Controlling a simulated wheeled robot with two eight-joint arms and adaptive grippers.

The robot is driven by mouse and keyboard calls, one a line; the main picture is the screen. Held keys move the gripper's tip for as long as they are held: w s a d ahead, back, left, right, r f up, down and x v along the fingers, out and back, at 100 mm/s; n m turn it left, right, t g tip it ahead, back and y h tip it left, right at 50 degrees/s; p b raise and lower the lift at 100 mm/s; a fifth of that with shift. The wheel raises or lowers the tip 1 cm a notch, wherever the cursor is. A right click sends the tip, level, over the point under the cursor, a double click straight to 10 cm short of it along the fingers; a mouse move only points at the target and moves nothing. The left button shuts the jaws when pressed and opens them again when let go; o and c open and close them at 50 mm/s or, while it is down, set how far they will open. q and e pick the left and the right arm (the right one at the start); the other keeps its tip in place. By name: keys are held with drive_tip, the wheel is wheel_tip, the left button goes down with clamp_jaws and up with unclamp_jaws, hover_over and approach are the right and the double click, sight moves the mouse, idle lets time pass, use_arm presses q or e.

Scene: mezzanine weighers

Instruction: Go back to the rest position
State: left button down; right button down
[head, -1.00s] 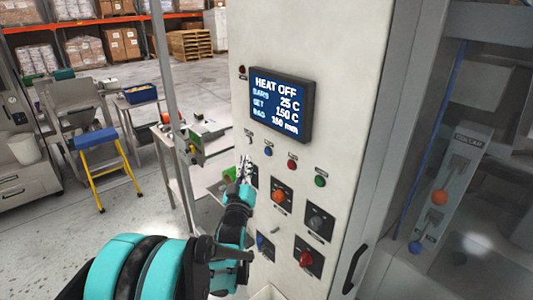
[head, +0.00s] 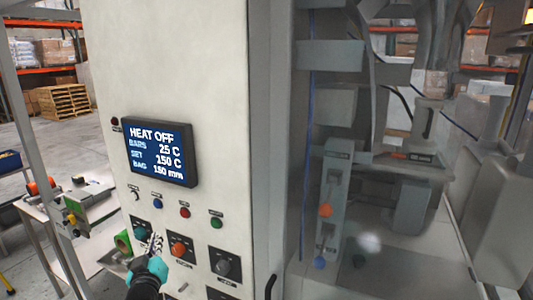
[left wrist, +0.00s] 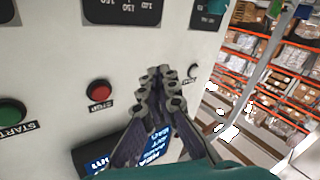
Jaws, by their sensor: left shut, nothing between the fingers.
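My left gripper (head: 152,243) is shut and empty. In the head view it stands just in front of the control panel (head: 200,60), beside the orange-red knob and below the small buttons. In the left wrist view the left gripper (left wrist: 168,88) has its fingers together in front of the panel face. A red button (left wrist: 100,92) and a green START button (left wrist: 12,112) show to its left there. I cannot tell whether the fingers touch the panel. The display (head: 160,152) reads HEAT OFF, 25 C, 150 C and 150 mm. My right gripper is not in view.
A grey machine bay with an orange knob (head: 325,210) and a blue knob (head: 319,262) lies right of the panel. A door handle (head: 270,287) sticks out at the panel's edge. A side table (head: 40,212) stands at the left. Pallets (head: 62,100) are far behind.

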use_arm(q)
drive_tip(key=s+d+f+m+g+h+b, duration=0.2)
drive_tip(key=s+d+f+g, duration=0.3)
drive_tip(key=s+f, duration=0.5)
drive_tip(key=s+d+f+m+g+h+b, duration=0.2)
drive_tip(key=s+d+f+m+g+b, duration=0.2)
drive_tip(key=s+d+f, duration=0.6)
drive_tip(key=s+f+m+g, duration=0.1)
drive_tip(key=s, duration=0.4)
drive_tip(key=shift+d+f+h, duration=0.15)
drive_tip(key=shift+f+h, duration=0.15)
idle(0.8)
